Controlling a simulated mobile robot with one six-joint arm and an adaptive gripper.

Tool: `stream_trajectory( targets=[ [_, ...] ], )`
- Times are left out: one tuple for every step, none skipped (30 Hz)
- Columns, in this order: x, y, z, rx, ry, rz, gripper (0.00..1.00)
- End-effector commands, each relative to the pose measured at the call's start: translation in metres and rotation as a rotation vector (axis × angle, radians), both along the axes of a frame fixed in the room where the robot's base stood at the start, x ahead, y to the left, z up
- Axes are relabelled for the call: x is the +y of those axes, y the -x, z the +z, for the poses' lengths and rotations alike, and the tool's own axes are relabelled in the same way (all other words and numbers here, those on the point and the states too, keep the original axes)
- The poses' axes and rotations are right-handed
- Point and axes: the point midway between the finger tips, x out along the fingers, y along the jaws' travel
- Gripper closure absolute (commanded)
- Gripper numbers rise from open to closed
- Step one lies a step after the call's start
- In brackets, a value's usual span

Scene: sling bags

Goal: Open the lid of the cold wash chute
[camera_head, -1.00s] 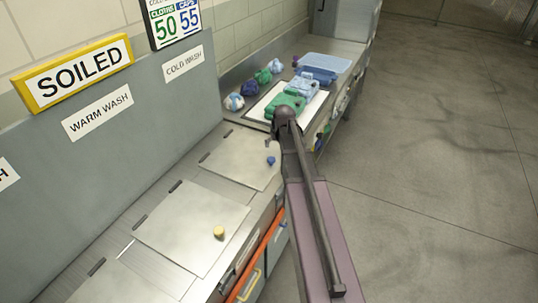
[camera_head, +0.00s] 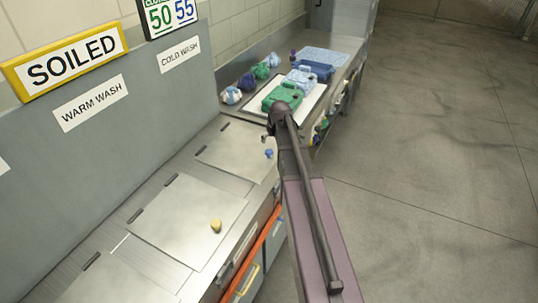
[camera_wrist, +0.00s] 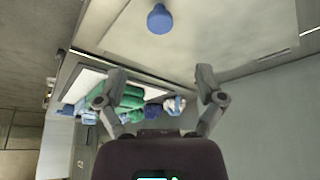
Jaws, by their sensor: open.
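The cold wash chute lid (camera_head: 232,148) is a flat metal plate below the COLD WASH sign (camera_head: 180,55). It lies shut, with a blue knob (camera_head: 269,153) near its right edge. In the wrist view the lid (camera_wrist: 220,30) fills the top, with the blue knob (camera_wrist: 160,19) at top centre. My gripper (camera_wrist: 160,78) is open and empty, its two fingers apart and pointing toward the lid. The knob lies beyond the fingertips, roughly centred between them, and is not touched. In the head view my arm's end hides most of the gripper.
The warm wash lid (camera_head: 187,220) with a yellow knob (camera_head: 216,225) lies shut in front. Behind, a green bag (camera_head: 282,97) and blue bags rest on a white mat (camera_head: 257,107), beside several bundled bags. Open floor (camera_head: 440,150) lies to the right.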

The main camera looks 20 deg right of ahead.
Motion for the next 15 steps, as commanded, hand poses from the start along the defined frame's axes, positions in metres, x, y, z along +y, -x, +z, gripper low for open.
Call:
stream_trajectory(
  targets=[
    [-0.001, -0.003, -0.008, 0.0, 0.0, 0.0, 0.12],
    [-0.001, -0.003, -0.011, 0.0, 0.0, 0.0, 0.12],
    [-0.001, -0.005, -0.014, 0.0, 0.0, 0.0, 0.12],
    [-0.001, -0.006, -0.016, 0.0, 0.0, 0.0, 0.12],
    [-0.001, -0.007, -0.018, 0.0, 0.0, 0.0, 0.12],
    [-0.002, -0.008, -0.021, 0.0, 0.0, -0.001, 0.12],
    [-0.002, -0.009, -0.024, 0.0, 0.0, -0.001, 0.12],
    [-0.002, -0.01, -0.026, 0.0, 0.0, -0.001, 0.12],
    [-0.002, -0.011, -0.029, 0.0, 0.0, -0.001, 0.12],
    [-0.002, -0.012, -0.031, 0.0, 0.001, -0.001, 0.12],
    [-0.002, -0.013, -0.034, 0.0, 0.001, -0.001, 0.12],
    [-0.003, -0.014, -0.037, 0.0, 0.001, -0.001, 0.12],
    [-0.003, -0.015, -0.039, 0.0, 0.001, -0.001, 0.12],
    [-0.003, -0.016, -0.041, 0.0, 0.001, -0.001, 0.12],
    [-0.003, -0.017, -0.044, 0.0, 0.001, -0.001, 0.12]
  ],
)
